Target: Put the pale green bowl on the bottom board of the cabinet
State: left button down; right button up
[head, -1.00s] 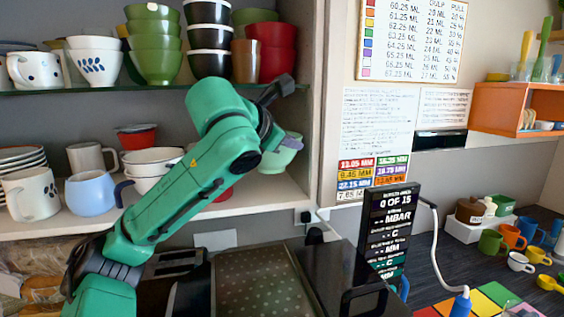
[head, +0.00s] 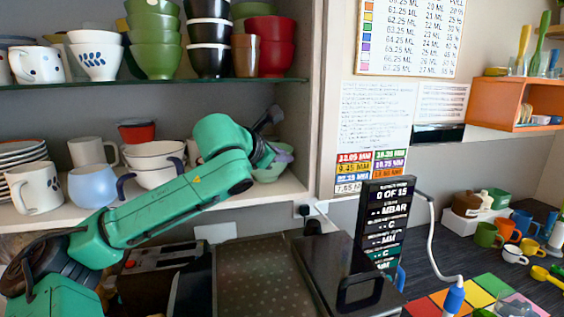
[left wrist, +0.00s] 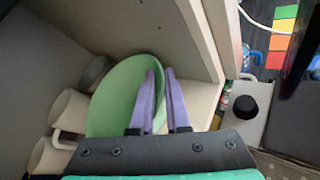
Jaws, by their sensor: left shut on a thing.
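The pale green bowl (head: 268,173) is at the right end of the cabinet's bottom board (head: 282,190), partly hidden by my left arm. Its base looks at or just above the board; I cannot tell if it touches. My left gripper (head: 284,154) has lavender fingers shut on the bowl's rim. In the left wrist view the bowl (left wrist: 112,98) shows its green inside, and the fingers (left wrist: 161,100) pinch its rim, one on each side of the wall. My right gripper is not in view.
On the bottom board to the left stand white bowls (head: 155,163), a blue mug (head: 92,185), and other mugs. Above is a glass shelf (head: 165,84) with stacked bowls. The cabinet's right side wall (head: 308,120) is close to the bowl. A dark counter with a sign (head: 385,225) lies below.

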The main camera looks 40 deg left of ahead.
pick_arm(q)
jog(key=shift+w+a+f, duration=0.1)
jog(key=shift+a+f, duration=0.05)
jog(key=shift+f, duration=0.2)
jog(key=shift+w, duration=0.1)
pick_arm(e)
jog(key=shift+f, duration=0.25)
pick_arm(q)
jog(key=c, duration=0.9)
grip_release()
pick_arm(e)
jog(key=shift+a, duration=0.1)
pick_arm(q)
jog(key=s+b, duration=0.3)
jog(key=b, duration=0.1)
jog(key=shift+s+r, duration=0.3)
jog(key=b+v, duration=0.2)
jog(key=v, duration=0.6)
jog(key=shift+d+r, duration=0.25)
jog(key=shift+r, duration=0.2)
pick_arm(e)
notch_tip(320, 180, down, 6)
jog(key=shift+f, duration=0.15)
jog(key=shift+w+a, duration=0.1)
